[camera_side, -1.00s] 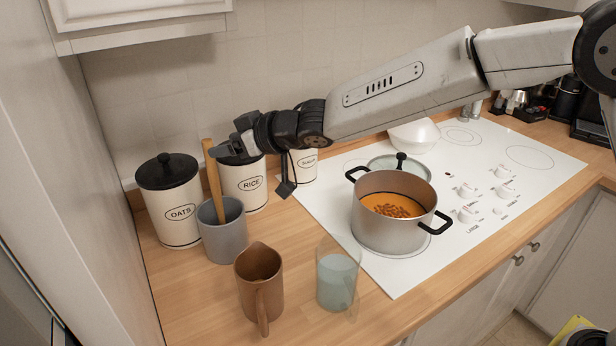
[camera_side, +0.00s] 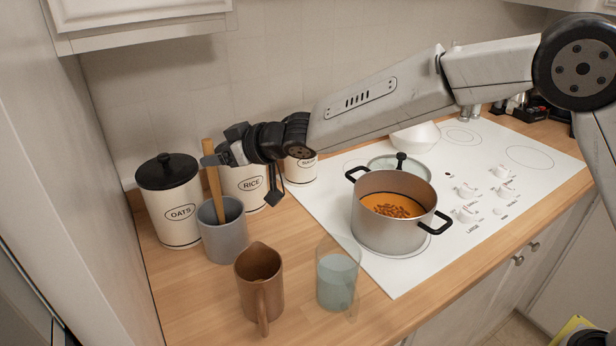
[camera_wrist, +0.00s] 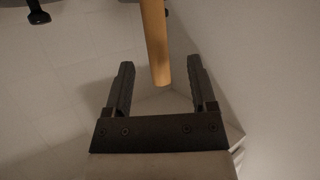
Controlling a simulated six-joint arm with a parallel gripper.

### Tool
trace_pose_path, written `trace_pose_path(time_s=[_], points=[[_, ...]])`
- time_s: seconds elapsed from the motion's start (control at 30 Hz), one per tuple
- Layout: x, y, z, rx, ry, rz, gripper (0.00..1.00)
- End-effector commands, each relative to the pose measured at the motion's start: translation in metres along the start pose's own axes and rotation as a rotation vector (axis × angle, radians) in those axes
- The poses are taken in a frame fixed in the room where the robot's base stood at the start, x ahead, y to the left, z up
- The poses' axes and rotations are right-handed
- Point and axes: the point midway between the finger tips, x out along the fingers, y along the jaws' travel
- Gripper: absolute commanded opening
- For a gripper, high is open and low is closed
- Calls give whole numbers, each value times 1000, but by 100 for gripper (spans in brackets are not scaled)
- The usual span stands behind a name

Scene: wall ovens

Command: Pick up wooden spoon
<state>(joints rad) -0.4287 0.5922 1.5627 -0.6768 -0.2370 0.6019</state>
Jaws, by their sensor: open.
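The wooden spoon (camera_side: 212,172) stands upright in a grey cup (camera_side: 224,238), its handle rising above the rim and its lower end hidden inside. My gripper (camera_side: 211,159) is at the upper part of the handle in the side view. In the wrist view the spoon handle (camera_wrist: 156,45) reaches down from the top edge, and its end lies between the two fingers of my gripper (camera_wrist: 160,78). The fingers are open, with a gap on each side of the handle.
Oats (camera_side: 174,225), rice (camera_side: 240,186) and sugar canisters (camera_side: 301,172) stand behind the cup. A brown mug (camera_side: 258,285) and a glass (camera_side: 336,285) stand in front. A pot of orange food (camera_side: 385,228) sits on the white stove (camera_side: 420,268) to the right.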

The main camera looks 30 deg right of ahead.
Motion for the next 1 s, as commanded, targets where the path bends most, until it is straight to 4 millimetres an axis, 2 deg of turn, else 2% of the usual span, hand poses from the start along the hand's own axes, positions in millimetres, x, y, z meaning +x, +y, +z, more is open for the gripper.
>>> trace_pose_path(time_s=[0.27, 0.7, 1.0], points=[[7, 0, -1, -2, 1, -1, 73], [44, 2, -1, -1, 0, -1, 73], [52, 2, -2, -1, 1, 0, 73]])
